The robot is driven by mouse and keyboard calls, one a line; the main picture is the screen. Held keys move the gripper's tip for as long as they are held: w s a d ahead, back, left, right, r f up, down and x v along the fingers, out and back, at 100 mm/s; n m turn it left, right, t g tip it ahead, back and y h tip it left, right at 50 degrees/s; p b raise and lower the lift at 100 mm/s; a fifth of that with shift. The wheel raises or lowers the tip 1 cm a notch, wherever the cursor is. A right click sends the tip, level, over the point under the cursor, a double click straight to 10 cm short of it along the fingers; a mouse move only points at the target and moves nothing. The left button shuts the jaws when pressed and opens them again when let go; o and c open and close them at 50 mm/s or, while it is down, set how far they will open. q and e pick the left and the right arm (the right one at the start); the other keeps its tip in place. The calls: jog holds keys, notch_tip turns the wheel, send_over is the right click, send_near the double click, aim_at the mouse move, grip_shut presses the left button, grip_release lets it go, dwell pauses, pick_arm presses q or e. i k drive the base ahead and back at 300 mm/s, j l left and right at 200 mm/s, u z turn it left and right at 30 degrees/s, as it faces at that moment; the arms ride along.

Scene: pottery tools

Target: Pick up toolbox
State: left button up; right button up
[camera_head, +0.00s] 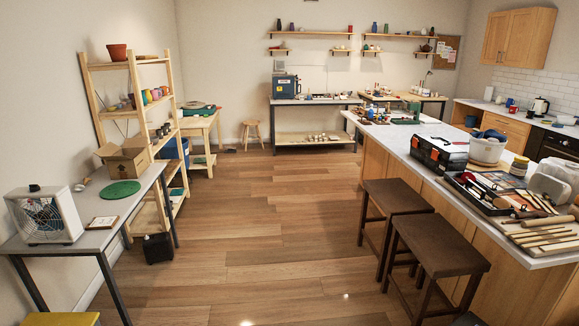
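A dark toolbox (438,153) with a grey top and red latches sits closed on the long white counter (425,130) at the right. It stands near the counter's left edge, beside a white bucket (487,151) and behind a black tray of tools (483,194). Neither of my grippers shows in the head view, so I cannot see how they stand relative to the toolbox.
Two dark brown stools (396,197) (441,256) stand against the counter's left side, below the toolbox. The wooden floor (275,220) in the middle is clear. A side table (91,238) with a fan (45,216) and a wooden shelf (140,100) line the left wall.

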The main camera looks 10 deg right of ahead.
aim_at(422, 154)
jog(key=i, duration=2.45)
jog(key=i+z, duration=0.15)
jog(key=i, duration=0.45)
jog(key=i+z, duration=0.1)
jog(key=i, duration=0.5)
jog(key=i+j+z, duration=0.15)
jog(key=i, duration=0.5)
jog(key=i+j+z, duration=0.15)
jog(key=i, duration=0.45)
jog(key=i+z, duration=0.25)
jog(key=i, duration=0.2)
jog(key=i+j+z, duration=0.1)
jog(key=i+z, duration=0.15)
jog(key=i, duration=0.2)
jog(key=i+j+z, duration=0.25)
jog(key=i, duration=0.15)
jog(key=i+j+z, duration=0.3)
jog(key=i, duration=0.15)
jog(key=i+j+z, duration=0.15)
jog(key=i+z, duration=0.15)
jog(key=i, duration=0.15)
jog(key=i+j+z, duration=0.3)
jog(key=i, duration=0.2)
jog(key=i+j+z, duration=0.3)
jog(key=i, duration=0.1)
